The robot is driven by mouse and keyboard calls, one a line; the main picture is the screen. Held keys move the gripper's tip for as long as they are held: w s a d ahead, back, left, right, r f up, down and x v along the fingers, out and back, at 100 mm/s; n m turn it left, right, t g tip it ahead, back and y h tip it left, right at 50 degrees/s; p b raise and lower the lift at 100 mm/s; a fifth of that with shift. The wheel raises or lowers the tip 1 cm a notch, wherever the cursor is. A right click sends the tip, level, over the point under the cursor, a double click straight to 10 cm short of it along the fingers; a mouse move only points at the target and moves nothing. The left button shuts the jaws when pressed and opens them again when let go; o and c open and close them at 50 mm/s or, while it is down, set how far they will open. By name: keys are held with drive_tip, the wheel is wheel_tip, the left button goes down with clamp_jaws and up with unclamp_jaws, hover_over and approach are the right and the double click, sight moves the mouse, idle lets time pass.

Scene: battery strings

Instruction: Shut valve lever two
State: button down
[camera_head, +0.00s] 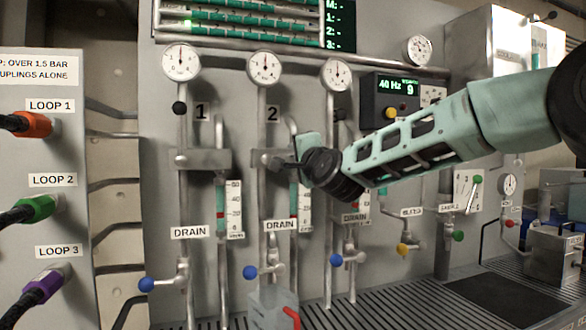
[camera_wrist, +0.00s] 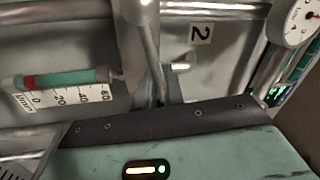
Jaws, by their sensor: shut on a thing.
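Valve lever two (camera_head: 277,163) is on the pipe below the number 2 label (camera_head: 272,113). Its dark end shows at my gripper (camera_head: 294,162), which is shut on it. The lever seems to lie across the upright pipe, pointing right, but my gripper hides much of it. In the wrist view, my gripper's fingers (camera_wrist: 165,98) meet below a pale metal stub (camera_wrist: 180,66), and the grip itself is mostly hidden by the gripper body. The number 2 label (camera_wrist: 201,34) shows close by, turned on its side.
Lever one's black knob (camera_head: 179,108) stands upright on the left pipe. A third black knob (camera_head: 338,115) is to the right, close to my arm.

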drive_tip(key=shift+d+f+m+h+b, duration=0.1)
drive_tip(key=shift+f+m+h+b, duration=0.15)
drive_tip(key=shift+f+m+b, duration=0.45)
drive_tip(key=shift+d+f+m+h+b, duration=0.1)
drive_tip(key=shift+f+m+h+b, duration=0.15)
drive_tip(key=shift+m+b, duration=0.7)
drive_tip(key=c, duration=1.6)
unclamp_jaws()
drive_tip(key=shift+c, duration=0.2)
drive_tip(key=shift+a, duration=0.1)
drive_tip(key=b+v, duration=0.4)
drive_tip(key=v, duration=1.3)
drive_tip(key=shift+f, duration=0.35)
drive_tip(key=shift+s, duration=0.1)
